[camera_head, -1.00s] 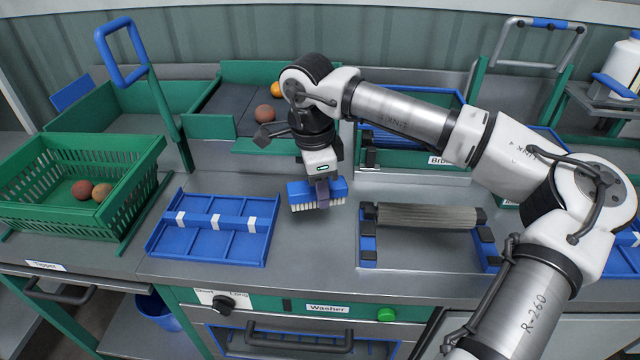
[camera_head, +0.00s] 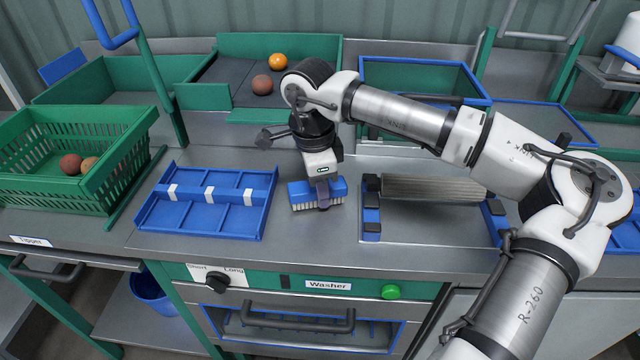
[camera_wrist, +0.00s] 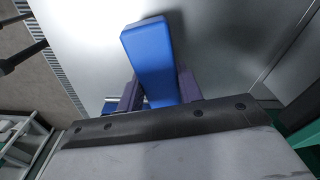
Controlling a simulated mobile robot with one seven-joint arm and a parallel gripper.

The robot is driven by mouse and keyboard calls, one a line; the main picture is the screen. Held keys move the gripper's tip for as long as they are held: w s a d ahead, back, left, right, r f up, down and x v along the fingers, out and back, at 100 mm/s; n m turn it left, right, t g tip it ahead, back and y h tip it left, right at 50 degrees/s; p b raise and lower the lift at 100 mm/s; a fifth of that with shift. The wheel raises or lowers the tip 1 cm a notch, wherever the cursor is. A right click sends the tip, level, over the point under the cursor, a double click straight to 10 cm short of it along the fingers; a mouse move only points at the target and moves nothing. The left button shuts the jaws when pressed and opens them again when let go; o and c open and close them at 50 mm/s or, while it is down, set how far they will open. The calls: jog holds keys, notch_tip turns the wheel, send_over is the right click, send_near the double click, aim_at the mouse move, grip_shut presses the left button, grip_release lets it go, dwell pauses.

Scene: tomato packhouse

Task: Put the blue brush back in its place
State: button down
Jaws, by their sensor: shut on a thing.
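The blue brush (camera_head: 298,193) has a blue block and pale bristles pointing down. My gripper (camera_head: 322,195) is shut around its middle, pointing down over the steel worktop, between the blue divided tray and the roller unit. The bristles are at or just above the worktop; I cannot tell whether they touch. In the wrist view the blue block (camera_wrist: 150,58) sits between the two dark fingers of my gripper (camera_wrist: 158,92). I cannot make out a marked place for the brush.
The blue divided tray (camera_head: 228,218) lies left of the brush. The roller unit (camera_head: 432,189) stands to the right. A green crate (camera_head: 120,150) holding tomatoes is at the far left. The washer panel with its green button (camera_head: 390,291) is below the worktop's front edge.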

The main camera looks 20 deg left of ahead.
jog(key=shift+f+b, duration=0.5)
dwell(0.5)
jog(key=c, duration=0.9)
grip_release()
jog(key=shift+c, duration=1.3)
jog(key=shift+r, duration=0.2)
jog(key=shift+r+p, duration=2.15)
jog(key=shift+r, duration=1.25)
